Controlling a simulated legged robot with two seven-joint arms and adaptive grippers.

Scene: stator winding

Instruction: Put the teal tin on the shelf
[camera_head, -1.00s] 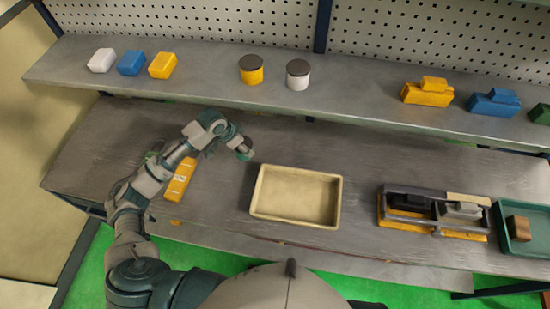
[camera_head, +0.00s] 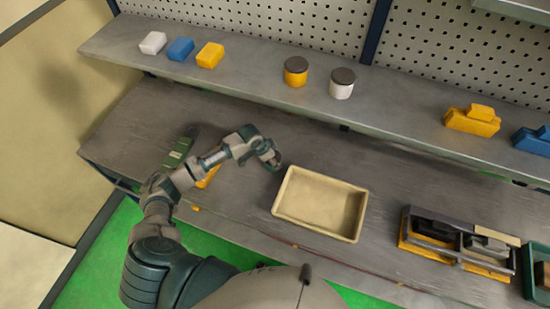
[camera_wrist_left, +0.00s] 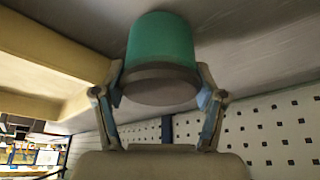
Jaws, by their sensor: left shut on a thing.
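The teal tin (camera_wrist_left: 160,52) shows in the left wrist view, with its dark grey lid facing the camera. My left gripper (camera_wrist_left: 160,90) is shut on it, one finger on each side near the lid. In the head view my left gripper (camera_head: 270,160) is over the workbench, just left of the cream tray; the tin there cannot be made out clearly. The shelf (camera_head: 250,83) runs along the back above the bench. On it stand a yellow tin (camera_head: 296,72) and a white tin (camera_head: 342,83), both with dark lids. My right gripper is not in view.
The cream tray (camera_head: 282,207) looks empty. White (camera_head: 153,43), blue (camera_head: 180,49) and yellow (camera_head: 210,55) blocks sit left on the shelf. Yellow (camera_head: 472,121) and blue parts are at its right. The shelf is clear between yellow block and yellow tin, and right of the white tin.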

